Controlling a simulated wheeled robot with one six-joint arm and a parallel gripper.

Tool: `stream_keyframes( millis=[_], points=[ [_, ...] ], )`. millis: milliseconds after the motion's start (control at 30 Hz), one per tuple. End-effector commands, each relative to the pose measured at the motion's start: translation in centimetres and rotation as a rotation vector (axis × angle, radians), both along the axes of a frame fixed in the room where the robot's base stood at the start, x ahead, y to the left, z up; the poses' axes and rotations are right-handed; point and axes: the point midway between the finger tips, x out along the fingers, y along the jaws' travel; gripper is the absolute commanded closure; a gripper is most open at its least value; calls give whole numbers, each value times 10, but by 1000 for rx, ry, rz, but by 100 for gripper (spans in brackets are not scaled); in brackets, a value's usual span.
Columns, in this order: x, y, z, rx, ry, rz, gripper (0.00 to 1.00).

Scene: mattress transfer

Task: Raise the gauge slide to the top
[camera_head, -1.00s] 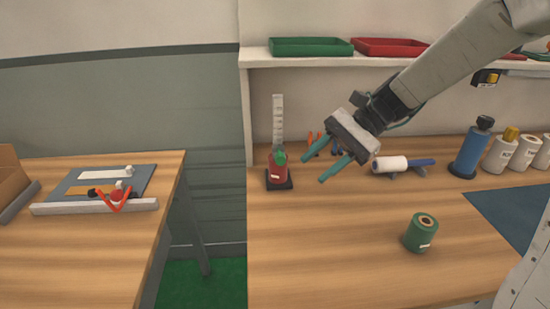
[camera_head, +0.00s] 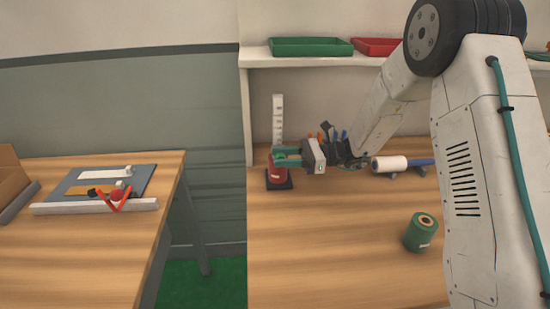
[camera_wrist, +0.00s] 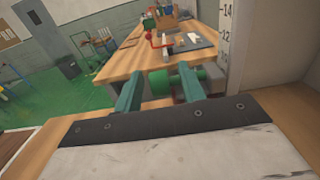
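The gauge (camera_head: 278,110) is a white upright scale with dark marks, standing on a dark base at the back left of the workbench. A red body (camera_head: 277,175) sits low on it. My gripper (camera_head: 274,156) is level, its teal fingers reaching left across the gauge just above the red body. In the wrist view the fingers (camera_wrist: 159,72) are apart. A green slide piece (camera_wrist: 161,82) shows between and behind them, nearer the right finger; contact cannot be told. The numbered scale (camera_wrist: 226,35) rises at the right there. The fingers mostly hide the green piece in the head view.
A green roll (camera_head: 420,232) stands on the workbench (camera_head: 330,245). A shelf with a green tray (camera_head: 310,47) and a red tray (camera_head: 377,46) runs above. A separate table (camera_head: 70,260) stands at left.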

Motion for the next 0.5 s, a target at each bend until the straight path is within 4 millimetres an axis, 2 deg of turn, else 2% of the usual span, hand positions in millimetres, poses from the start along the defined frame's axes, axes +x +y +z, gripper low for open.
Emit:
stream_keyframes(
  millis=[100,200,500],
  points=[
    [-1,16,0,0,0,3,60],
    [-1,23,0,0,0,2,60],
    [-1,26,0,-1,0,2,60]
  ],
)
